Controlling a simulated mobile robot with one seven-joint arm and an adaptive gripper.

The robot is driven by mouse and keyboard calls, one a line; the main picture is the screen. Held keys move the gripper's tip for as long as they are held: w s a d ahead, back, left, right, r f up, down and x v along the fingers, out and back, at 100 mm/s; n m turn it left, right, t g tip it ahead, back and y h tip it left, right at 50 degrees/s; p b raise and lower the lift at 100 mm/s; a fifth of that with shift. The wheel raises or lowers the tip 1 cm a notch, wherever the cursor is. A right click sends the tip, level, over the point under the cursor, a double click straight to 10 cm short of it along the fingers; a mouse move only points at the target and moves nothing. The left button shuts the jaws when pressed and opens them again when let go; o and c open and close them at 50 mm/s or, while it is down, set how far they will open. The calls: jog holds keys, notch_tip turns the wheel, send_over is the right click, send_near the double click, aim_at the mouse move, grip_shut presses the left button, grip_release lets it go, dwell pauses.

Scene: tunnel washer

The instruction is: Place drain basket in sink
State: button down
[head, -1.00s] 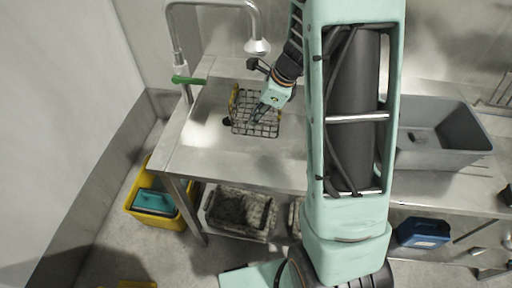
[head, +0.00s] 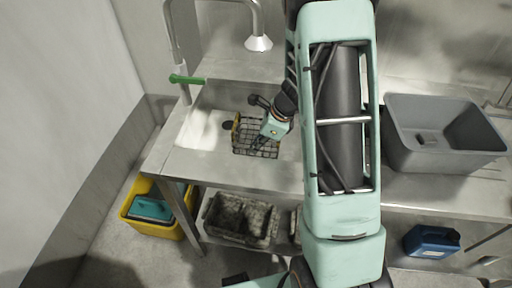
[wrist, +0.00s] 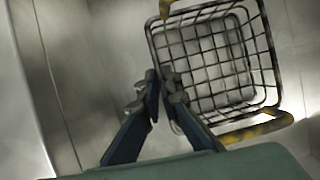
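The drain basket (head: 243,149) is a dark wire mesh basket with yellow handles. In the head view it shows over the front part of the sink basin (head: 203,122); I cannot tell whether it touches the basin floor. My gripper (head: 260,143) comes down on it from the upper right. In the wrist view the basket (wrist: 212,65) fills the upper right, its open top facing the camera. There the blue-grey fingers of my gripper (wrist: 163,86) are closed together on the basket's near left wire wall.
A tap (head: 258,43) with a green lever (head: 187,79) stands behind the sink. A grey tub (head: 470,160) sits on the counter at right. Below are a yellow bucket (head: 150,222), a dirty grey crate (head: 240,238) and a blue canister (head: 432,242).

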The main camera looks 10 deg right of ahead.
jog(key=shift+f, duration=0.2)
jog(key=c, duration=2.2)
grip_release()
jog(key=shift+o, duration=0.2)
jog(key=shift+r, duration=0.1)
jog(key=shift+d+r, duration=0.1)
jog(key=shift+r, duration=0.35)
jog(key=p+v, duration=0.3)
jog(key=v, duration=0.8)
jog(key=shift+s, duration=0.2)
